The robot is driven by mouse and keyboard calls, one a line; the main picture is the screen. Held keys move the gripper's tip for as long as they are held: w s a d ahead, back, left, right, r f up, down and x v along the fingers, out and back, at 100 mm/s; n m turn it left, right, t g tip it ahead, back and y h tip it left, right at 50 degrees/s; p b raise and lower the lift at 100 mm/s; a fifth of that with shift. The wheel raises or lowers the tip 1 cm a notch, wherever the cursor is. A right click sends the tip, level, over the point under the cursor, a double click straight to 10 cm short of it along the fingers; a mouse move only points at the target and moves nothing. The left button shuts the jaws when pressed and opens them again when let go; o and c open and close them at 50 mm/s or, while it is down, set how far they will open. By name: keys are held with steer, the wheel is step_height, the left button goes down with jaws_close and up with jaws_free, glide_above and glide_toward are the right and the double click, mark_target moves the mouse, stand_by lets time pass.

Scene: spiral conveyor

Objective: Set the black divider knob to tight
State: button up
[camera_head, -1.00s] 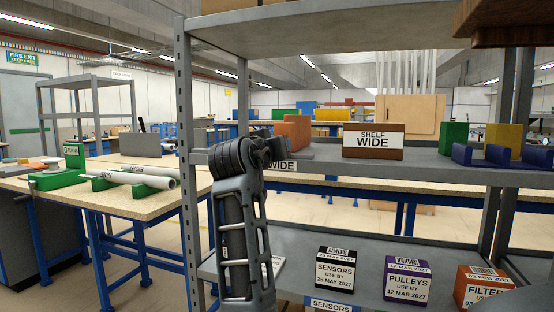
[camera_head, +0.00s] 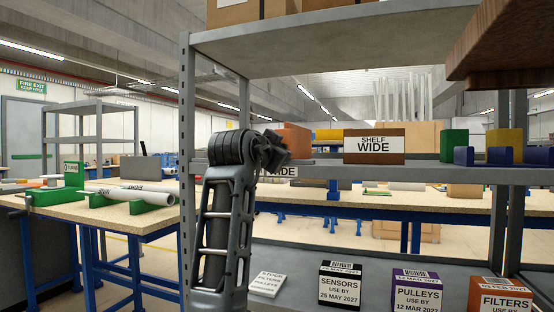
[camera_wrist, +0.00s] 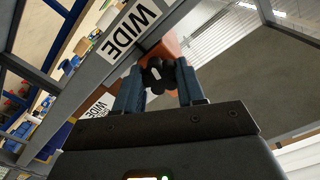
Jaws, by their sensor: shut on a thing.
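The black divider knob (camera_wrist: 155,72) shows in the wrist view between the two fingers of my gripper (camera_wrist: 158,80), which is shut on it. An orange block (camera_wrist: 172,46) lies just behind the knob; it also shows in the head view (camera_head: 295,139) on the middle shelf. A white WIDE label (camera_wrist: 131,27) is on the grey shelf edge beside the knob, and part of it shows in the head view (camera_head: 282,171). In the head view my arm hides the knob and the fingers. The knob's setting cannot be read.
A SHELF WIDE sign (camera_head: 374,146) and green, yellow and blue blocks stand on the middle shelf. SENSORS (camera_head: 340,286), PULLEYS (camera_head: 413,291) and FILTERS (camera_head: 499,297) boxes stand on the lower shelf. A grey upright (camera_head: 187,180) is close left of my arm.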

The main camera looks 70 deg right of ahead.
steer(key=shift+f+m, duration=0.1)
steer(key=shift+m, duration=0.2)
stand_by(0.4)
steer(key=o, duration=1.1)
steer(key=shift+c, duration=0.2)
steer(key=a, duration=0.7)
steer(key=shift+s+a, duration=0.3)
steer(key=shift+a, duration=0.1)
